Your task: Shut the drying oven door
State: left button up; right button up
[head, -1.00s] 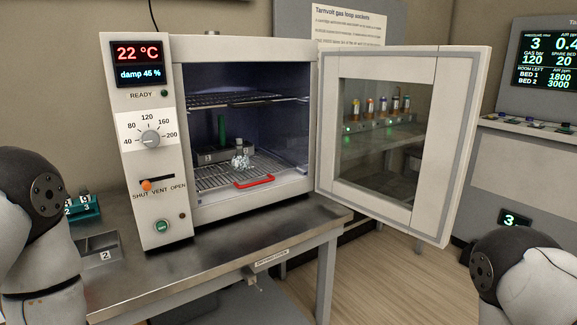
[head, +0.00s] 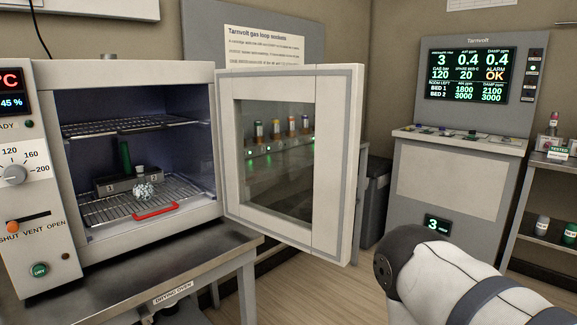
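The drying oven (head: 135,72) stands on a metal bench at the left of the head view. Its door (head: 336,160) is wide open, swung out to the right on hinges at the right side of the opening, with a glass window (head: 275,160) in it. Inside are wire racks, a grey block with a green upright piece (head: 125,156), a pale speckled lump (head: 143,191) and a red handle-like bar (head: 155,211). My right arm shows at the lower right, apart from the door. Neither gripper is in view.
The metal bench (head: 130,270) runs under the oven. A grey console (head: 455,180) with a lit display (head: 466,75) stands at the back right, and a shelf (head: 545,205) with bottles is at the far right. Open floor shows between bench and console.

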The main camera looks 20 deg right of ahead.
aim_at(337, 90)
jog(key=l+u, duration=0.45)
jog(key=l, duration=1)
jog(key=i+l+u, duration=0.2)
jog(key=l, duration=0.25)
jog(key=l+u, duration=0.15)
jog(key=l, duration=0.3)
jog(key=i+l+u, duration=0.2)
jog(key=l, duration=0.25)
jog(key=i+l+u, duration=0.45)
jog(key=i+l, duration=0.05)
jog(key=l, duration=0.1)
